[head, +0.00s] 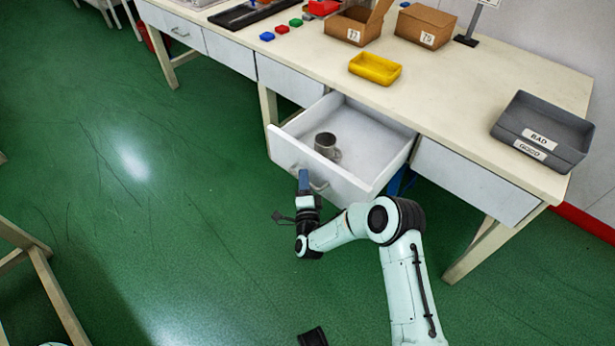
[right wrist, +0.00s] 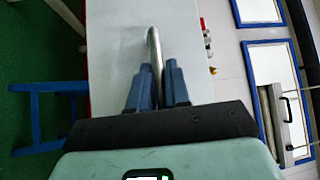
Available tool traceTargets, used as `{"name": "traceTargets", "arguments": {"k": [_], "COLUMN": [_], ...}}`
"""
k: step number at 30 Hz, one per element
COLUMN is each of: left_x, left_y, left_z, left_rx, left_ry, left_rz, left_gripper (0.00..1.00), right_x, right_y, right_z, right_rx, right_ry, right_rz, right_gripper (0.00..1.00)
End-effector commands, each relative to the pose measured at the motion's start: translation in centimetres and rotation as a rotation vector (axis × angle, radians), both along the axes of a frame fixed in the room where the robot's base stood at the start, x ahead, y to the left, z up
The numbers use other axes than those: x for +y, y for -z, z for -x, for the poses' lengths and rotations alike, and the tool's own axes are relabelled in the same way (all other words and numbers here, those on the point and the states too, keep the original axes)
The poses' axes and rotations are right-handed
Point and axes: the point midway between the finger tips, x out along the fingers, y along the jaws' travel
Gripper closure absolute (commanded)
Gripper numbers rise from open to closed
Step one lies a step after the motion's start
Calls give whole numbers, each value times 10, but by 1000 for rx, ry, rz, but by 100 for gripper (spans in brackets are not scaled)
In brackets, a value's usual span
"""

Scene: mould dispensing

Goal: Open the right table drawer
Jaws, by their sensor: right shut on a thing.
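The right table drawer (head: 352,184) is pulled well out from under the long table (head: 470,110). Its white front carries a metal handle (head: 319,187). A grey metal mug (head: 326,145) stands inside the drawer. My right gripper (head: 304,177) is at the drawer front, its blue fingers shut on the handle. In the right wrist view the handle bar (right wrist: 153,45) rises from between the two fingers (right wrist: 158,82), against the white drawer front (right wrist: 115,50).
On the tabletop are a yellow tray (head: 375,68), cardboard boxes (head: 425,26) and a grey bin (head: 545,130) labelled BAD and GOOD. Other drawers (head: 290,80) beside it are shut. A wooden frame (head: 45,285) stands at lower left. The green floor (head: 150,190) left of the drawer is clear.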

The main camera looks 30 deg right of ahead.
Motion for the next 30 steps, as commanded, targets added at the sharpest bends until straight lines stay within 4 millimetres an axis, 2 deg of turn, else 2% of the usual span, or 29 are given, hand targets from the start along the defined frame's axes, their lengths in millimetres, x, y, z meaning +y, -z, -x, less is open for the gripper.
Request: {"name": "traceTargets", "arguments": {"k": [11,12,13,14,24,30], "left_x": [0,0,0,0,0,-4], "left_y": [0,0,0,0,-1,-7], "left_z": [1,0,1,0,1,8], "left_rx": [1,1,1,1,3,21], "left_ry": [0,0,0,0,1,9], "left_rz": [0,0,0,0,1,11], "left_gripper": [57,57,57,57,57,57], "right_x": [1,1,1,1,2,13], "right_y": [0,0,0,0,1,4], "right_z": [1,1,1,1,3,30], "right_rx": [1,1,1,1,1,5], "right_ry": [1,1,1,1,0,-2], "right_rz": [0,0,0,0,0,-2], "right_gripper": [100,76,67,64,64,64]}}
